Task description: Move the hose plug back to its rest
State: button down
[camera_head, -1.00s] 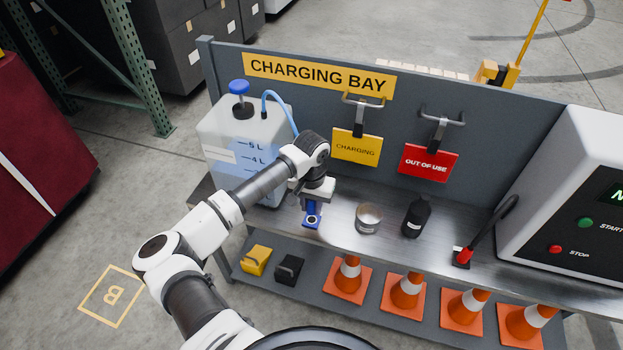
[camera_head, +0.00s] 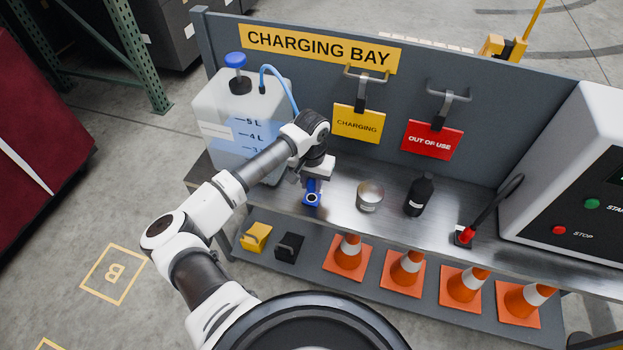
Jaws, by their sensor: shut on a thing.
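A blue hose (camera_head: 281,78) rises from the white liquid tank (camera_head: 211,107) and runs down behind my arm, where its end is hidden. My gripper (camera_head: 313,181) points down over the left part of the bench. It is shut on a blue piece (camera_head: 313,187), which I take to be the hose plug. A dark ring with a pale centre shows at its lower front. I cannot tell the plug from any blue rest under it, nor whether it touches the bench.
A round tin (camera_head: 369,196) and a black bottle (camera_head: 418,195) stand just right of my gripper on the bench (camera_head: 440,222). Further right are a red plug (camera_head: 465,235) on a black cable and a white charger (camera_head: 560,180). Two signs hang behind.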

aim_at(311, 192)
jog(key=shift+f+b, duration=0.45)
jog(key=shift+f, duration=1.1)
jog(key=shift+b, duration=1.25)
dwell(1.0)
jog(key=shift+f+b, duration=0.65)
jog(key=shift+b, duration=0.1)
jog(key=c, duration=1.1)
grip_release()
jog(key=shift+r, duration=0.1)
jog(key=shift+o, duration=0.2)
notch_tip(311, 192, up, 14)
jog(key=shift+f+b, duration=0.1)
jog(key=shift+b, duration=1.15)
